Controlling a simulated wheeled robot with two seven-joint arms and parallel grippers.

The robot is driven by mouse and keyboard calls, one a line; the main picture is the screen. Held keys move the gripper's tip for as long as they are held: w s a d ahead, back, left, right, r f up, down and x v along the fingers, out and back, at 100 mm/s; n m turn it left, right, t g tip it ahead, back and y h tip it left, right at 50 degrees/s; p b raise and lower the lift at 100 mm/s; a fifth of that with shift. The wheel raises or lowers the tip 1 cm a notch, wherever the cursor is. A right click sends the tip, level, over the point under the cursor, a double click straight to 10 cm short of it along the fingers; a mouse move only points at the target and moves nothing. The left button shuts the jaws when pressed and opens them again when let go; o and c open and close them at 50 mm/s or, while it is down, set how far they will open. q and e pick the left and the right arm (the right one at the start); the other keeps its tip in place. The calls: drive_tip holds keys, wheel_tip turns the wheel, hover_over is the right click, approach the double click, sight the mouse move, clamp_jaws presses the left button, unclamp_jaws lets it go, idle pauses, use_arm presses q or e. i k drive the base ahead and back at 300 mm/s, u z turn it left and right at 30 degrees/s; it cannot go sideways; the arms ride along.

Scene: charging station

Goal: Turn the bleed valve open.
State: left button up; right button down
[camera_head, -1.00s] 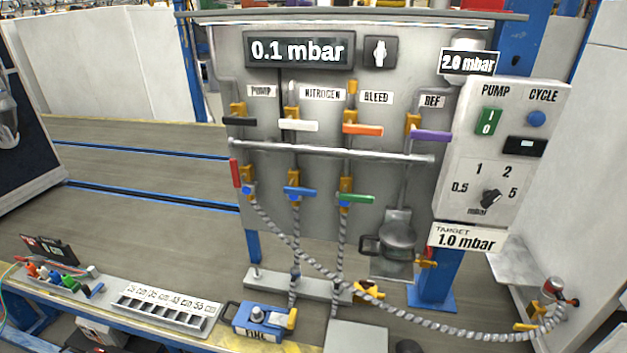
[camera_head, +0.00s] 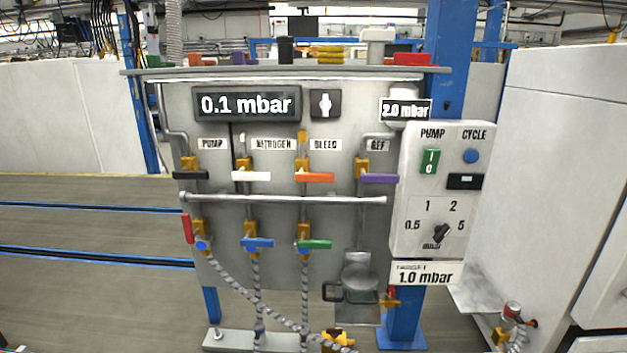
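The bleed valve (camera_head: 314,177) has an orange lever handle lying horizontally, under the label BLEED (camera_head: 325,145) on the grey panel. To its left are the nitrogen valve (camera_head: 250,176) with a white horizontal handle and the pump valve (camera_head: 190,175) with a black one. To its right is the REF valve (camera_head: 379,179) with a purple handle. The display (camera_head: 246,104) reads 0.1 mbar, and a smaller display (camera_head: 405,110) reads 2.0 mbar. Neither of my grippers is in view.
A horizontal grey pipe (camera_head: 284,199) runs below the upper valves. Lower valves have red (camera_head: 187,228), blue (camera_head: 257,243) and green (camera_head: 314,244) handles with braided hoses. A control box (camera_head: 440,190) stands at the right, above a target sign (camera_head: 426,274) reading 1.0 mbar.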

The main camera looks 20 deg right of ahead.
sight(300, 176)
drive_tip(key=u, duration=0.75)
drive_tip(key=k, duration=1.1)
drive_tip(key=u, duration=1.45)
drive_tip(key=i, duration=1.05)
drive_tip(key=z, duration=1.15)
drive_tip(key=i, duration=0.95)
drive_tip(key=z, duration=1)
